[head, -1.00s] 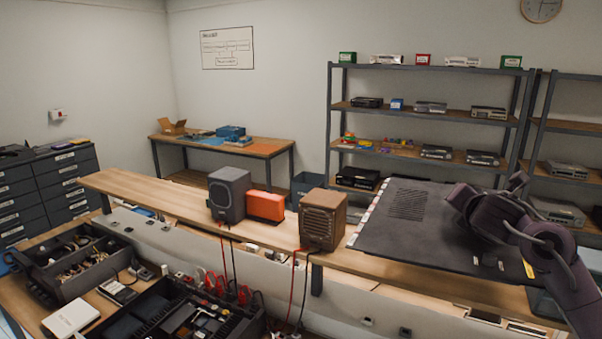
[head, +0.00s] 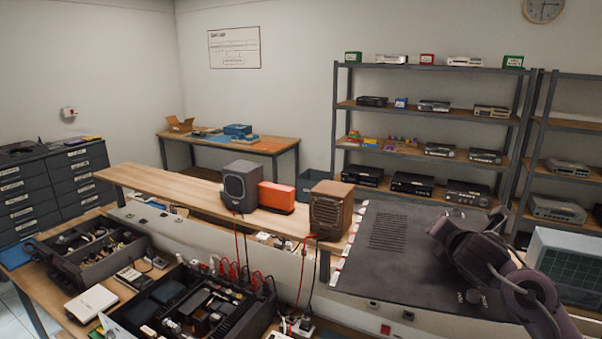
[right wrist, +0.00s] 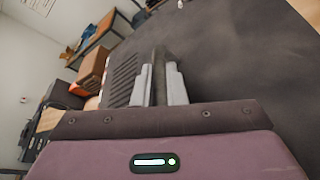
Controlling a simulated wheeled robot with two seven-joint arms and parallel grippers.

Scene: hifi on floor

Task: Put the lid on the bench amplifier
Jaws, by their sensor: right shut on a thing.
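The lid (head: 410,262) is a large dark flat panel with a block of vent slots, held up at the right of the head view. My right gripper (head: 449,236) is shut on it; its arm comes in from the right. In the right wrist view the grey fingers (right wrist: 158,82) are closed around a dark upright piece on the lid (right wrist: 235,45). The bench amplifier (head: 252,319) appears to be the open black case at the bottom centre, with parts showing inside. The lid is to its right, apart from it. My left gripper is out of view.
Red and black cables rise behind the open case. An open parts box (head: 62,262) and a white box (head: 91,303) lie left of it. A grey speaker (head: 240,186), an orange box (head: 276,197) and a brown speaker (head: 330,210) stand on the raised shelf (head: 150,182).

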